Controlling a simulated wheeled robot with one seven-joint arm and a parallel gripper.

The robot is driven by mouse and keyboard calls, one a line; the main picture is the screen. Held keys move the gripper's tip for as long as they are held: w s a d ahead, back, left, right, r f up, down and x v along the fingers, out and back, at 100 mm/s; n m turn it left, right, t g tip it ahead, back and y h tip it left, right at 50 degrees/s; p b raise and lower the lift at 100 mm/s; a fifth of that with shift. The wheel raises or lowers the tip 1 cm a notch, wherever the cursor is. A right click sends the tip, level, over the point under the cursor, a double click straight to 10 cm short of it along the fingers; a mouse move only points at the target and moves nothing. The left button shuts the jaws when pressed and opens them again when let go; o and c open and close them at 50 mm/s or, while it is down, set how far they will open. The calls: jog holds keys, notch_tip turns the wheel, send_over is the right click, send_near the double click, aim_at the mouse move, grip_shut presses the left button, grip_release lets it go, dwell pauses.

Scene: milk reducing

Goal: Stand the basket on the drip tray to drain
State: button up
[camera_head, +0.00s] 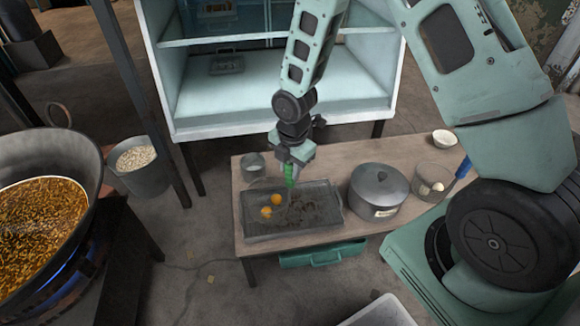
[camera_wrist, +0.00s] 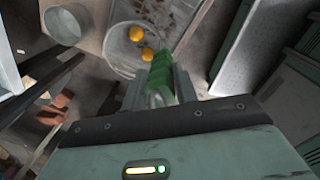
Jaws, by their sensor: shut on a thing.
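The basket appears as a faint, see-through mesh bowl (camera_wrist: 118,62) with a green handle (camera_wrist: 160,78) in the wrist view. Its green handle also shows in the head view (camera_head: 290,176). Two orange balls (camera_head: 277,199) show within the basket's outline. My gripper (camera_head: 290,164) is shut on the green handle, above the drip tray; its fingers flank the handle in the wrist view (camera_wrist: 158,88). The drip tray (camera_head: 243,218) is a dark grey rectangular pan on the table. The basket is over the tray's left part; I cannot tell whether it touches the tray.
On the wooden table (camera_head: 345,160), a clear jar (camera_head: 254,165) stands behind the tray. A lidded grey pot (camera_head: 378,188) stands close to its right, then a glass bowl (camera_head: 434,184) and a white bowl (camera_head: 445,138). A wok (camera_head: 86,165) and a grain bucket (camera_head: 148,180) are left.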

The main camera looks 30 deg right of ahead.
jog(key=shift+f, duration=0.55)
dwell(0.4)
jog(key=o, duration=1.1)
jog(key=r+p, duration=0.1)
jog(key=r, duration=0.4)
jog(key=r+p, duration=0.2)
jog(key=r, duration=0.4)
jog(key=s+r+p, duration=0.1)
jog(key=r+p, duration=0.1)
jog(key=r, duration=0.4)
jog(key=shift+d+r, duration=0.2)
